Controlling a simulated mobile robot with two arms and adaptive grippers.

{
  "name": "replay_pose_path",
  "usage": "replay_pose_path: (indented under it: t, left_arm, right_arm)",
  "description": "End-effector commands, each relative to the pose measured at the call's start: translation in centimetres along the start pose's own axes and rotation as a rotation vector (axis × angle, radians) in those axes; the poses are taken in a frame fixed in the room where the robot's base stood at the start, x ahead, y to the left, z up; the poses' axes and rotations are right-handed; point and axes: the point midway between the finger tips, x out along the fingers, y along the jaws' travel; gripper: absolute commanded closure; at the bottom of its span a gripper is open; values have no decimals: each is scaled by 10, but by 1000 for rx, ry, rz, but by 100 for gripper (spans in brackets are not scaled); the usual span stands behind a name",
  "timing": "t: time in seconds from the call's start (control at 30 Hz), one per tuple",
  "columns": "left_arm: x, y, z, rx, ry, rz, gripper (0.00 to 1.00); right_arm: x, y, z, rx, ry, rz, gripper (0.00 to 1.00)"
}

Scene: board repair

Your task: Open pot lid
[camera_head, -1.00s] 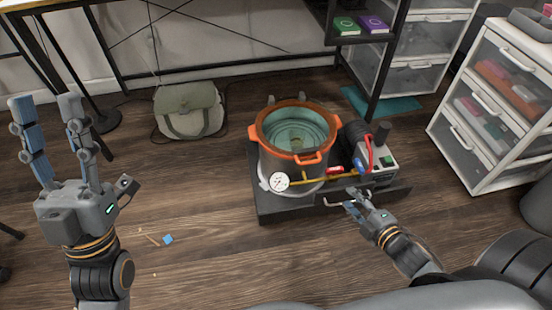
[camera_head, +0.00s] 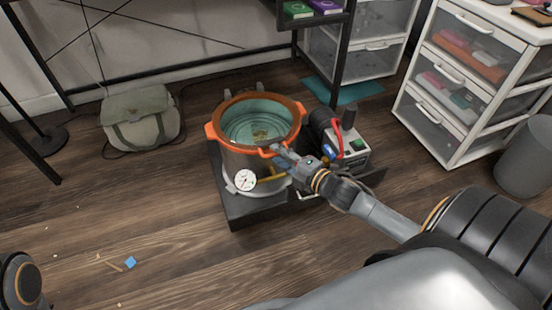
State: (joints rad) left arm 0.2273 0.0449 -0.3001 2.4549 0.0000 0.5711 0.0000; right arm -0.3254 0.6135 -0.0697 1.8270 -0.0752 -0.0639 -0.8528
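The pot (camera_head: 237,162) is a metal vessel with an orange rim and side lugs, standing on a dark base platform. Its lid (camera_head: 262,123) is a clear, greenish round top framed by the orange ring, and it lies on the pot. My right gripper (camera_head: 279,152) is at the front right of the rim, at the orange front handle (camera_head: 266,152). Its fingers overlap the handle, and I cannot tell whether they are closed around it. My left gripper is out of view; only part of my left arm shows at the lower left.
A white pressure gauge (camera_head: 245,180) is on the pot's front. A pump (camera_head: 345,150) with a red hose stands right of the pot on the dark platform (camera_head: 245,212). A green bag (camera_head: 140,118) lies left. Drawers (camera_head: 455,90) stand right. Floor in front is mostly clear.

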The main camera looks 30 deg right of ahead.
Motion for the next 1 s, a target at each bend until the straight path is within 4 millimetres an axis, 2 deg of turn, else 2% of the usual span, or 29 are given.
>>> replay_pose_path:
  t: [0.03, 0.2, 0.5, 0.57, 0.67, 0.7, 1.0]
  left_arm:
    - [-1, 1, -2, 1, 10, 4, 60]
    - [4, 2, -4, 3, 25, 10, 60]
    - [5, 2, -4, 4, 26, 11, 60]
    - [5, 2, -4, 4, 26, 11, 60]
    - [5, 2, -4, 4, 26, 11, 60]
    - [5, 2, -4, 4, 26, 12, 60]
    - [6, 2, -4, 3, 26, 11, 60]
  right_arm:
    - [7, -2, 0, -2, 0, 2, 66]
    - [17, 0, 0, -2, 0, 0, 66]
    - [18, 0, 0, 0, 0, -1, 66]
    - [18, 0, 0, 0, 0, -1, 76]
    - [18, 0, 0, 0, 0, -1, 97]
    - [18, 0, 0, 0, 0, -1, 100]
    - [18, 0, 0, 0, 0, -2, 100]
